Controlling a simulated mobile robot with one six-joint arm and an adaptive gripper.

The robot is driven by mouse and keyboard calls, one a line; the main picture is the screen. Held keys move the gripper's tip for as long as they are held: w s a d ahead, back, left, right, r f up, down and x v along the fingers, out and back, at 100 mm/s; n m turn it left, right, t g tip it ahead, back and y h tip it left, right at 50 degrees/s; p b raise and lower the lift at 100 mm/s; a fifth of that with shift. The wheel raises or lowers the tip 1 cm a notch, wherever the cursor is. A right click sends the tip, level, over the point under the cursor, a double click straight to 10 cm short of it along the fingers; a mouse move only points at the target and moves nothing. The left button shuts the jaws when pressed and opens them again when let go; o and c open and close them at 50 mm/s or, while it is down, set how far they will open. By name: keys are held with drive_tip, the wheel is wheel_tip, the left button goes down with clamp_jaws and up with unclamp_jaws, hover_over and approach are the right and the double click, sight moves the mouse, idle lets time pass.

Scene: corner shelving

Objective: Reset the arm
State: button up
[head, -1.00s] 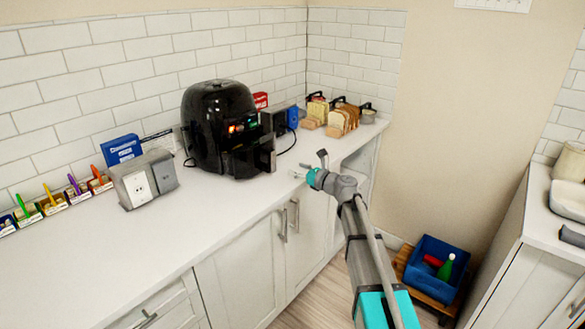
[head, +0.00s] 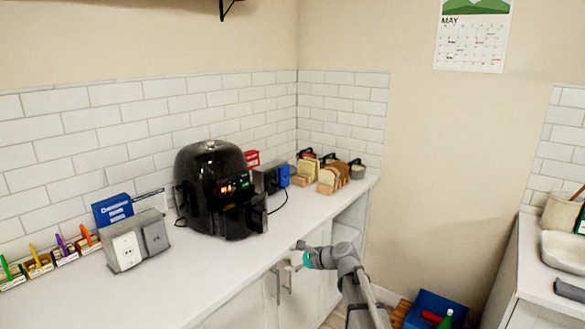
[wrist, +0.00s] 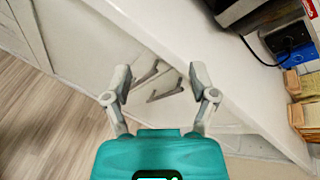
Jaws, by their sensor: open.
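My gripper (head: 292,257) is at the front edge of the white counter (head: 230,262), in front of the black air fryer (head: 213,187). In the wrist view my gripper (wrist: 157,88) has its two fingers spread apart with nothing between them. Past the fingers are the white cabinet front and two metal door handles (wrist: 163,84). The fingers look apart from the handles. My arm comes up from the bottom of the head view.
On the counter stand a grey outlet box (head: 136,241), a blue box (head: 113,210), small bins (head: 40,268) and bread slices in racks (head: 332,178). A blue crate (head: 428,306) is low at the right. Wooden floor shows in the wrist view (wrist: 50,130).

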drive_tip(key=s+d+f+n+g+h+p, duration=0.2)
drive_tip(key=s+d+n+h, duration=0.4)
drive_tip(key=s, duration=0.6)
drive_tip(key=s+d+f+n+g+h+p, duration=0.3)
drive_tip(key=s+d+n+g+h+p, duration=0.1)
drive_tip(key=s+d+n, duration=0.6)
drive_tip(key=s+d+h, duration=0.1)
drive_tip(key=s, duration=0.1)
drive_tip(key=shift+s+g+h, duration=0.4)
drive_tip(key=shift+f, duration=0.1)
